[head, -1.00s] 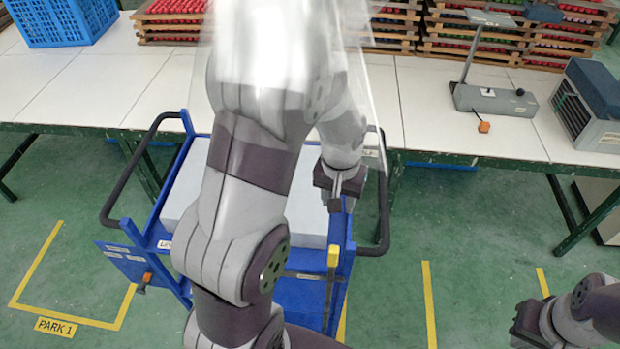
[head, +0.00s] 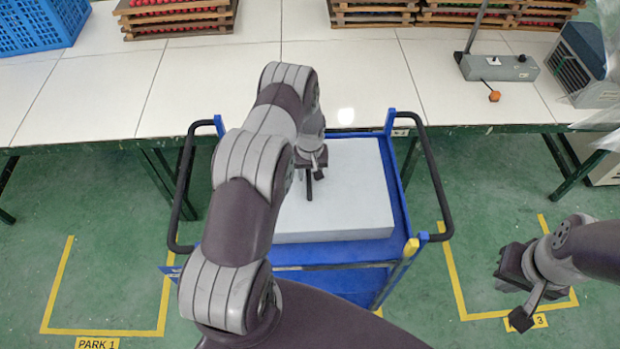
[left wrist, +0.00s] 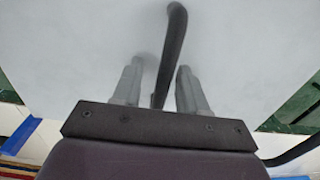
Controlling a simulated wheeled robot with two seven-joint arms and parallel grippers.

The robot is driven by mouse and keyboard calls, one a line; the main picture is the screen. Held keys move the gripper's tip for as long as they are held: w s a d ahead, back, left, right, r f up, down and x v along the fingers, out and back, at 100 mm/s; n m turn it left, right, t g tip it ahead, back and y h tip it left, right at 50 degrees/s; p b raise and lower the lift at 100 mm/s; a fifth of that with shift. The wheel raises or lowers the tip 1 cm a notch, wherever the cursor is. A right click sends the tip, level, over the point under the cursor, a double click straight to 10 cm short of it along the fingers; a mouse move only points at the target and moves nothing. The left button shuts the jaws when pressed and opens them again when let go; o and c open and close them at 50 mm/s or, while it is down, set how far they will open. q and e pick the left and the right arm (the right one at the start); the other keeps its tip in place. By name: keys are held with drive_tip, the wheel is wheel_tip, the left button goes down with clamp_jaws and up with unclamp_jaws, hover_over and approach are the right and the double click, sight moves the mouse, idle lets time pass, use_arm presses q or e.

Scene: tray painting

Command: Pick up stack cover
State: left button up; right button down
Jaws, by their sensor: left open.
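The stack cover looks to be the pale grey block (head: 345,205) on the blue cart (head: 340,251). A dark bar-like handle (head: 309,187) shows on its top. My left gripper (head: 311,168) is over the cover, left of its middle, and is open. In the left wrist view, the dark handle (left wrist: 173,45) runs between the two grey fingers (left wrist: 157,88), with gaps on both sides. Whether the fingers touch the cover top cannot be told. My right gripper (head: 511,298) is low at the right, away from the cart, and looks open and empty.
A white table (head: 230,85) runs behind the cart. It carries a blue crate (head: 40,25), stacked wooden trays (head: 180,17) and a grey device (head: 498,67). The cart has black side handles (head: 437,185).

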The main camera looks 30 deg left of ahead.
use_arm(q)
drive_tip(key=shift+d+f, duration=0.15)
drive_tip(key=shift+f, duration=0.1)
drive_tip(key=shift+s+a+f, duration=0.1)
drive_tip(key=shift+s+a, duration=0.05)
drive_tip(key=shift+a, duration=0.4)
clamp_jaws()
drive_tip(key=shift+d, duration=0.3)
drive_tip(key=shift+a, duration=0.15)
